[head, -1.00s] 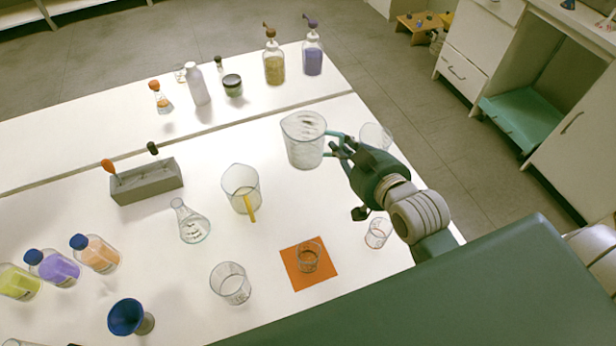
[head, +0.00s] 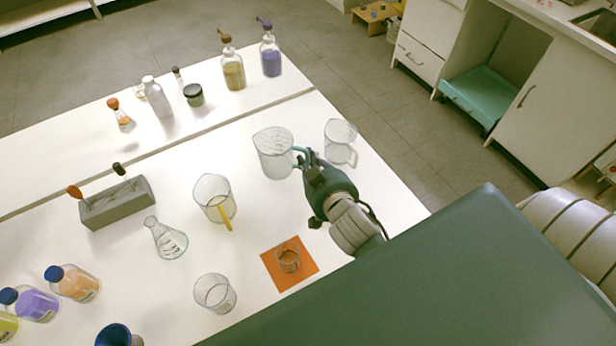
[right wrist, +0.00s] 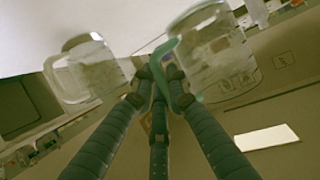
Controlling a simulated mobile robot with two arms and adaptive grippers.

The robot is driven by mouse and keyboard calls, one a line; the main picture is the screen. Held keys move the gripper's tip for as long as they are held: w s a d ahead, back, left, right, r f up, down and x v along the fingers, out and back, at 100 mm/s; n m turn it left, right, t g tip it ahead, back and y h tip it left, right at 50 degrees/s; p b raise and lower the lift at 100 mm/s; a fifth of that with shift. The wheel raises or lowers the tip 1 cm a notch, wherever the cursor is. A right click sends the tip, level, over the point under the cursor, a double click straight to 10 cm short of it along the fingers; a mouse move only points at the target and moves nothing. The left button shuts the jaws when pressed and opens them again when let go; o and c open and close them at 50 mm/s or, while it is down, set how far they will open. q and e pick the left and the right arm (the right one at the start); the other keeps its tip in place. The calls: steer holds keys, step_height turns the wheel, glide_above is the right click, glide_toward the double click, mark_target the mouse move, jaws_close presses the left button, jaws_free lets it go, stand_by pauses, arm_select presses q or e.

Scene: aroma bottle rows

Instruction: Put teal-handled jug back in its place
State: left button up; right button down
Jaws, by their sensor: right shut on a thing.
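The teal-handled jug (head: 273,153) is a clear, upright measuring jug near the far right part of the white table. My right gripper (head: 304,160) is shut on its teal handle, from the jug's right side. In the right wrist view the jug (right wrist: 222,58) is at the upper right, with its handle between my fingers (right wrist: 160,76). I cannot tell whether its base touches the table. My left gripper is not in view.
A clear vessel (head: 340,141) stands just right of the jug. A yellow-handled jug (head: 213,197) and a flask (head: 166,240) stand to the left. A small beaker (head: 288,261) is on an orange mat (head: 304,282). Bottles line the rear table.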

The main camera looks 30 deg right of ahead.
step_height(320, 180, down, 7)
steer(key=shift+f+b, duration=0.15)
steer(key=shift+b, duration=0.2)
steer(key=c, duration=1.7)
jaws_free()
steer(key=shift+f, duration=0.1)
steer(key=b+v, duration=0.1)
steer(key=v, duration=0.9)
steer(key=shift+s, duration=0.4)
steer(key=shift+s+a+r, duration=0.15)
steer(key=shift+s+r, duration=0.3)
steer(key=shift+s, duration=0.15)
